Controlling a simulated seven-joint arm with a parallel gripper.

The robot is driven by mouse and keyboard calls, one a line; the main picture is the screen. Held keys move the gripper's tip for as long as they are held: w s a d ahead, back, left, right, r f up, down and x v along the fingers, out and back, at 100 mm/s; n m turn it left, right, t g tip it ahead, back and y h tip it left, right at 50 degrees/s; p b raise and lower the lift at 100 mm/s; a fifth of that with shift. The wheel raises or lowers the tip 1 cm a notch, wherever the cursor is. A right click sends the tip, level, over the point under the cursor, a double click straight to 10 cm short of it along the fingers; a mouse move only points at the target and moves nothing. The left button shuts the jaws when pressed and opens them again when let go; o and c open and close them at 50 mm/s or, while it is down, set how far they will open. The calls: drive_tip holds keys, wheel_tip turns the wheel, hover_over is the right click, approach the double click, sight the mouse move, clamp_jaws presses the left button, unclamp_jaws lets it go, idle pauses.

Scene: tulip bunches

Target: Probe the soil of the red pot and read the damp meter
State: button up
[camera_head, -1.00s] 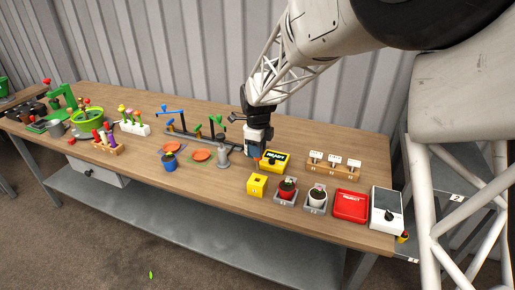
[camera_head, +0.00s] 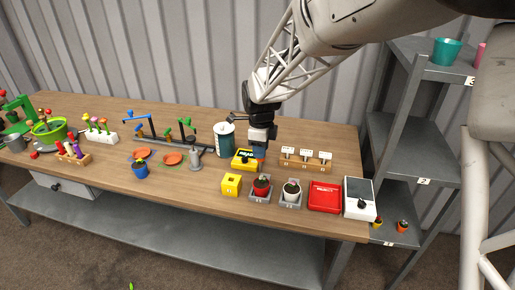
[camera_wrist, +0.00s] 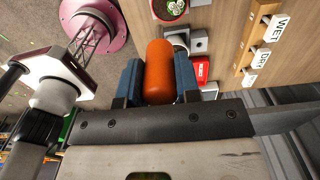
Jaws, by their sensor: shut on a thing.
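The red pot (camera_head: 261,187) holds dark soil and a small plant, and stands in a grey tray near the table's front edge. It also shows at the top of the wrist view (camera_wrist: 170,10). My gripper (camera_head: 259,153) is behind and above the pot, at the right of a yellow box with a black display (camera_head: 245,160), which looks like the damp meter. In the wrist view my blue fingers are shut on an orange rounded handle (camera_wrist: 159,70). The handle's lower end is hidden, and I cannot read the display.
A white pot (camera_head: 291,195) stands right of the red one. A yellow block with a hole (camera_head: 231,184) is at its left. A wooden rack with label cards (camera_head: 305,162), a red tray (camera_head: 324,197) and a white dial device (camera_head: 359,199) are to the right.

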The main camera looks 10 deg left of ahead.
drive_tip(key=shift+f, duration=0.25)
drive_tip(key=shift+f, duration=2.65)
drive_tip(key=shift+f, duration=0.7)
idle(1.4)
drive_tip(key=shift+r, duration=0.1)
drive_tip(key=shift+r, duration=3.45)
drive_tip(key=shift+w, duration=0.1)
